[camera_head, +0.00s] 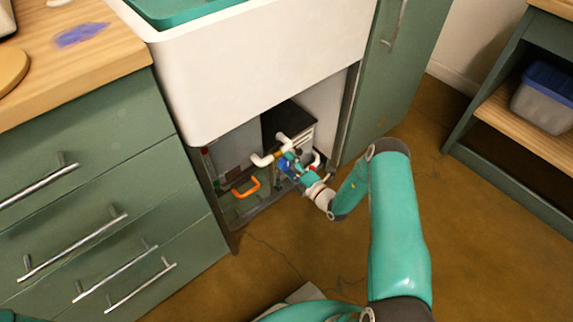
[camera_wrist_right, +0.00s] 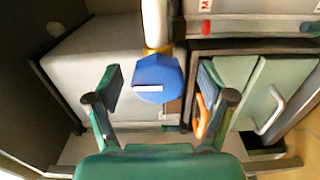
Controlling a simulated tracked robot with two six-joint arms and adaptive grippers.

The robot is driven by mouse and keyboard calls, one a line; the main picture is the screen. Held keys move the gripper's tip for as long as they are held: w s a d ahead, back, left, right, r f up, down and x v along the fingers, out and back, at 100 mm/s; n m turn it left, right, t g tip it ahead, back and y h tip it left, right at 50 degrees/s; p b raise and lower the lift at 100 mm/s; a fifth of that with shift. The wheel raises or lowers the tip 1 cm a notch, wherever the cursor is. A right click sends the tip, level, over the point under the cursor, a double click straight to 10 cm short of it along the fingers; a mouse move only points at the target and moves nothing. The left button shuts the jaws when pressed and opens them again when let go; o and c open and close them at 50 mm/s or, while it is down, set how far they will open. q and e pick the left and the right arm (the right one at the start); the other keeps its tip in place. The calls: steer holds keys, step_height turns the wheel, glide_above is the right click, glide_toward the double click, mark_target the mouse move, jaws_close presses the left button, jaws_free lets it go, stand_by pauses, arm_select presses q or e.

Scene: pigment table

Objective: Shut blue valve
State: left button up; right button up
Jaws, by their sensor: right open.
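The blue valve (camera_wrist_right: 150,72) is a faceted knob with a white line lying level across its face, below a white pipe and a brass-coloured collar in the right wrist view. In the head view, it is a small blue patch (camera_head: 284,163) under the sink, partly covered by my gripper. My right gripper (camera_wrist_right: 160,95) is open, with one finger on each side of the knob and visible gaps to both. In the head view, my right gripper (camera_head: 292,167) reaches into the open cabinet. My left gripper is not in view.
The white pipe (camera_head: 261,160) runs above the valve. An orange handle (camera_head: 246,188) sits left of my gripper, low in the cabinet. The white sink (camera_head: 250,70) overhangs the opening. An open green door (camera_head: 395,90) stands at its right, drawers (camera_head: 90,215) at its left.

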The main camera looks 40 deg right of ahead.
steer(key=s, duration=1.1)
steer(key=shift+s+d, duration=0.15)
steer(key=shift+d, duration=0.25)
